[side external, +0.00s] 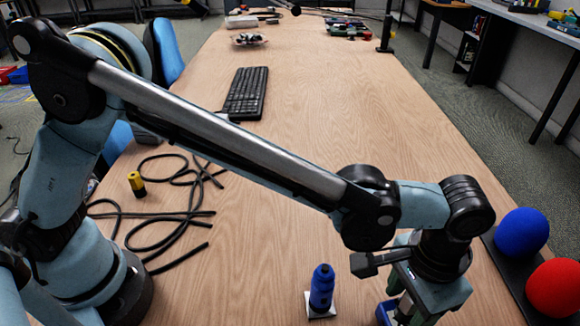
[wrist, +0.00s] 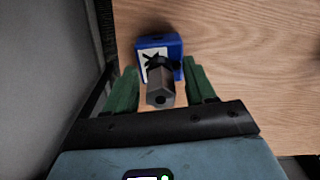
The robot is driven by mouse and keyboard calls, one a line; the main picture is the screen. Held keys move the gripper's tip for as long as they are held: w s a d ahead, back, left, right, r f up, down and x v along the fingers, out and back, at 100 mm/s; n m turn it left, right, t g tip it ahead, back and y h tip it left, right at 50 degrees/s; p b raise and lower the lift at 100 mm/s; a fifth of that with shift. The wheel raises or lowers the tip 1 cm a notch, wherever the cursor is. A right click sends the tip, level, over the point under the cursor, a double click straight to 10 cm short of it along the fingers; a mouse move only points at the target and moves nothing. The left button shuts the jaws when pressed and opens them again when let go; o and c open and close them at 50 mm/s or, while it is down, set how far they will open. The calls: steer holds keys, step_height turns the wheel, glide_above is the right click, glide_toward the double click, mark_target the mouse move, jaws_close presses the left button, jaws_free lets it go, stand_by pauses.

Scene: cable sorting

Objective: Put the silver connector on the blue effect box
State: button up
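The silver connector (wrist: 160,87) is a grey cylinder with a dark end. In the wrist view it lies between the green fingers of my gripper (wrist: 160,68), with a visible gap on each side, so my gripper is open around it. The blue effect box (wrist: 174,45), with a white label on top, is just beyond the fingertips. The connector's dark end overlaps the box; I cannot tell whether it touches. In the side view my gripper (side external: 404,304) is low at the bottom right, and the blue box (side external: 384,313) partly shows beside it. The silver connector is not clearly visible there.
A blue connector (side external: 321,287) stands on a white base left of my gripper. Blue (side external: 521,232) and red (side external: 554,287) foam balls sit at the right edge. Black cables (side external: 170,215), a yellow-black connector (side external: 136,184) and a keyboard (side external: 247,93) lie left. The table's middle is clear.

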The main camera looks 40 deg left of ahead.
step_height(320, 180, up, 12)
steer(key=w+a+r+n+t+h, duration=0.1)
steer(key=w+a, duration=0.1)
steer(key=a, duration=0.7)
steer(key=w+a+r+n+t, duration=0.2)
steer(key=a, duration=0.7)
steer(key=s+a+f+n+t, duration=0.1)
steer(key=s+a+f+t, duration=0.1)
steer(key=a, duration=0.7)
steer(key=s+a+f+n+t+y, duration=0.1)
steer(key=s+a+f, duration=0.3)
steer(key=a, duration=0.5)
steer(key=shift+s+a+n+t, duration=0.2)
steer(key=shift+a+n+t, duration=0.1)
steer(key=shift+n+t, duration=0.25)
steer(key=shift+o, duration=0.3)
